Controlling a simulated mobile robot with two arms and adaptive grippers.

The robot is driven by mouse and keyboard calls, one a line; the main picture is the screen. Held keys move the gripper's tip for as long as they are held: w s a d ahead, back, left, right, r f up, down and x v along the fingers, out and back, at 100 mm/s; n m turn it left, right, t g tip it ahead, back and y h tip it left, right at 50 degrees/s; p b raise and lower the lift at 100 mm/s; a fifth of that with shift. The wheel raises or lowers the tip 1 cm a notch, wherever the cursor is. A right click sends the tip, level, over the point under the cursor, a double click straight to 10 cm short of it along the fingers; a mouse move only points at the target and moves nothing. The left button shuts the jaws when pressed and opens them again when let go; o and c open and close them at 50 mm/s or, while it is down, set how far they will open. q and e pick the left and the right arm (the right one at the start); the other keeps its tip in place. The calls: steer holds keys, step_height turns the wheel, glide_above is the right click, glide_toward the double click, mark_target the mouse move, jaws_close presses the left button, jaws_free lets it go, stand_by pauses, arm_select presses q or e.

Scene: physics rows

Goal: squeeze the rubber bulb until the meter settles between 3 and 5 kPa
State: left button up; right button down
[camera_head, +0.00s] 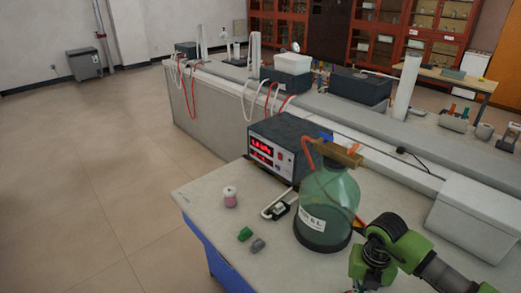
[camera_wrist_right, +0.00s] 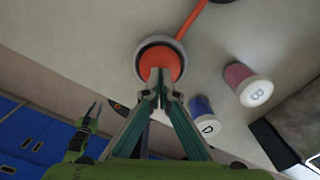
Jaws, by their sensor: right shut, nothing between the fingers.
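An orange-red rubber bulb (camera_wrist_right: 168,60) sits in a dark-rimmed pale ring in the right wrist view, with an orange tube running up from it. My right gripper (camera_wrist_right: 160,82) is shut and empty. Its fingertips overlap the bulb's near edge in the picture; whether they touch it I cannot tell. In the head view the meter (camera_head: 262,146) has a lit red display, too small to read surely. My right arm (camera_head: 395,240) comes in at the lower right there, and the bulb is not visible. What looks like my left gripper (camera_wrist_right: 92,112) shows small in the wrist view; its opening is unclear.
A green glass bottle (camera_head: 328,200) with an orange tube stands beside the meter. A pink-filled vial (camera_head: 230,197), a green stopper (camera_head: 245,234) and a grey stopper (camera_head: 258,245) are near the bench's front. Vials marked B (camera_wrist_right: 254,90) and D (camera_wrist_right: 207,124) stand right of the bulb.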

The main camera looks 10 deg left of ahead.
steer(key=shift+f+b, duration=0.7)
steer(key=shift+f, duration=0.3)
steer(key=shift+r, duration=0.1)
steer(key=shift+r+p, duration=1.15)
steer(key=shift+r, duration=0.55)
steer(key=shift+f, duration=0.15)
